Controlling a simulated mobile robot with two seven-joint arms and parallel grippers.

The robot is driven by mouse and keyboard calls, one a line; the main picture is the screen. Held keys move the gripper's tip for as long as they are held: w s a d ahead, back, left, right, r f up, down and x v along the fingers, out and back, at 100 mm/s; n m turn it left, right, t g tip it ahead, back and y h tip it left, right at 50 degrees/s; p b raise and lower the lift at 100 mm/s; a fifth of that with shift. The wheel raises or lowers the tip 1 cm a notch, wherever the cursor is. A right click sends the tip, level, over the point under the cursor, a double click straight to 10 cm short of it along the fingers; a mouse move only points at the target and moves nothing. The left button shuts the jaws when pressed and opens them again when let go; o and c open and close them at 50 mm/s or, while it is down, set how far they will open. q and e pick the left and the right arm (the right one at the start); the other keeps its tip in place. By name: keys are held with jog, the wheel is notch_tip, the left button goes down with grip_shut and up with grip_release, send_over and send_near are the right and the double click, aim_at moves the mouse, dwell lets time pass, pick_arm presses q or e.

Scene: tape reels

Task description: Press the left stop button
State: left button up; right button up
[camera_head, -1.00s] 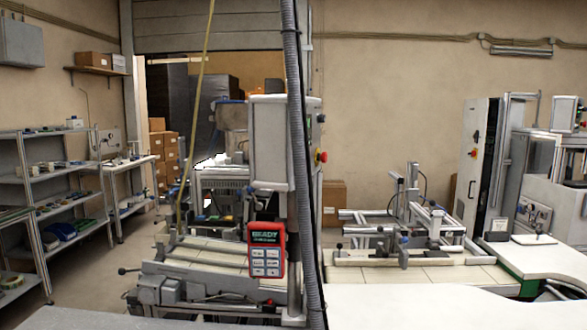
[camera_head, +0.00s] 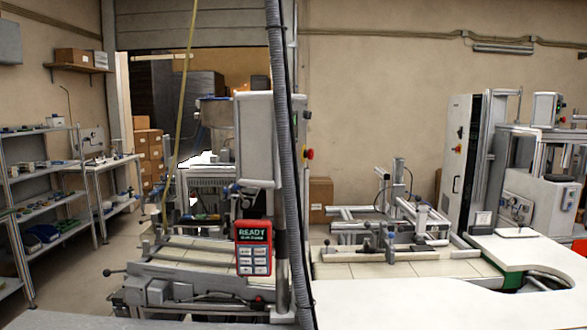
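A red stop button (camera_head: 309,154) sticks out from the right side of the machine in the middle, just right of the grey corrugated hose. It is small and seen from the side. A second red button (camera_head: 457,149) sits on the front of the tall white and black cabinet (camera_head: 463,160) farther right. A red handheld panel (camera_head: 253,247) with a "READY" screen and several pale keys hangs low on the middle machine. Neither of my grippers is in view.
A grey hose (camera_head: 285,180) runs from top to bottom in front of the middle machine. A white worktop (camera_head: 420,302) fills the lower right. Metal shelves (camera_head: 45,205) stand at left, with open floor (camera_head: 85,270) between them and the machine.

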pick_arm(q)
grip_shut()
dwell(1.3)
